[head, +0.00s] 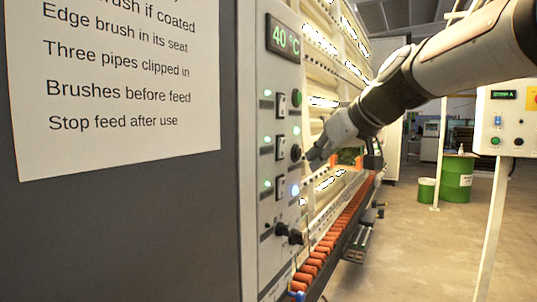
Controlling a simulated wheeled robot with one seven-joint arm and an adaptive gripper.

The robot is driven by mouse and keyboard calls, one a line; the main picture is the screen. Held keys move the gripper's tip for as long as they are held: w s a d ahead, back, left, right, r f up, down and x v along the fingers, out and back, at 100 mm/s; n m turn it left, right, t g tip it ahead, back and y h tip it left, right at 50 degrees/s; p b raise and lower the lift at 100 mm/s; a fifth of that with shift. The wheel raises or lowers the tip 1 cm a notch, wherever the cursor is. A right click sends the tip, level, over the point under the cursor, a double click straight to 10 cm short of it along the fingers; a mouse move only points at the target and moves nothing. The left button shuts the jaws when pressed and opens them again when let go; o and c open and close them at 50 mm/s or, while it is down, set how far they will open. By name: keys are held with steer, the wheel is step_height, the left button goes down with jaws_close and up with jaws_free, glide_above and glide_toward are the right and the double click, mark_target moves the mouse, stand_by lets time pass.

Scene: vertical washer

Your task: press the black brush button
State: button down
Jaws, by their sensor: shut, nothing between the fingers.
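A round black button (296,153) sits on the grey control panel (267,75), below a round green button (297,98). The small labels on the panel are too small to read. My gripper (312,157) is shut and empty. Its fingertips point left at the panel and show just right of the black button, at about its height. I cannot tell whether they touch it; a small gap seems to show.
Small switches, a lit blue-white button (295,190) and black knobs (282,229) share the panel. Orange rollers (318,257) run along the machine's base. A second control box (507,120) on a post and a green drum (456,178) stand right. The floor between is clear.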

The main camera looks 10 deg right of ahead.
steer(key=shift+w+a, duration=0.1)
stand_by(0.6)
steer(key=shift+w+a, duration=0.2)
steer(key=shift+a, duration=0.05)
steer(key=shift+w+a, duration=0.25)
steer(key=shift+a, duration=0.1)
stand_by(0.8)
steer(key=shift+s+d, duration=0.1)
steer(key=shift+d, duration=0.05)
steer(key=shift+s+d+b, duration=0.45)
steer(key=shift+d+b, duration=0.05)
steer(key=shift+d, duration=0.05)
steer(key=shift+d, duration=0.1)
steer(key=shift+s+d+b, duration=0.4)
steer(key=shift+s+d, duration=0.35)
steer(key=shift+d, duration=0.25)
steer(key=shift+s+d+b, duration=0.35)
steer(key=shift+s+d, duration=0.35)
steer(key=shift+d, duration=0.25)
steer(key=shift+s+f, duration=0.1)
